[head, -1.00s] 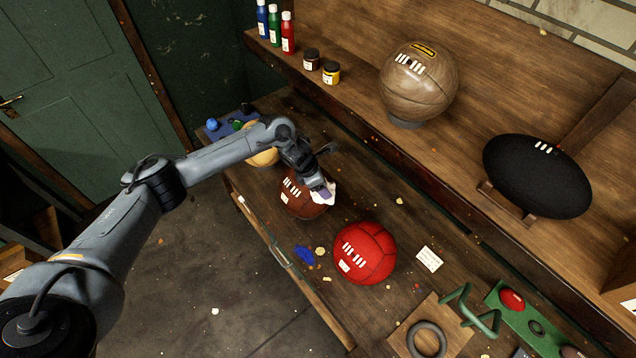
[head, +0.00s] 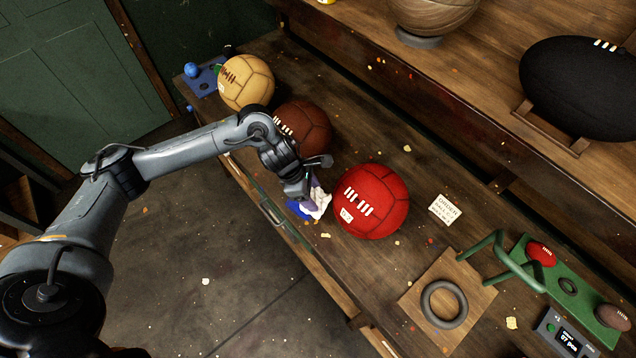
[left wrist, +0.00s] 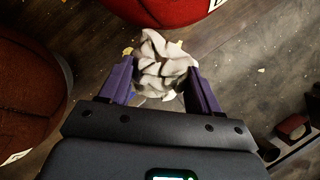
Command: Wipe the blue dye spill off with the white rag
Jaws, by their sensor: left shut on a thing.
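The white rag (head: 318,204) is a crumpled cloth held between the purple fingers of my left gripper (head: 305,192). In the left wrist view the rag (left wrist: 165,65) bulges out between the fingertips. In the head view the rag is low over the bench, at the blue dye spill (head: 296,209). Part of the spill shows to the left of the rag, and the rag and gripper hide the rest. I cannot tell whether the rag touches the bench. My right gripper is not in view.
The red ball (head: 371,201) stands just right of the rag. The brown ball (head: 302,129) and tan ball (head: 246,83) are behind it. A card (head: 445,209), a wooden board with a ring (head: 443,304) and a green stand (head: 500,262) lie to the right.

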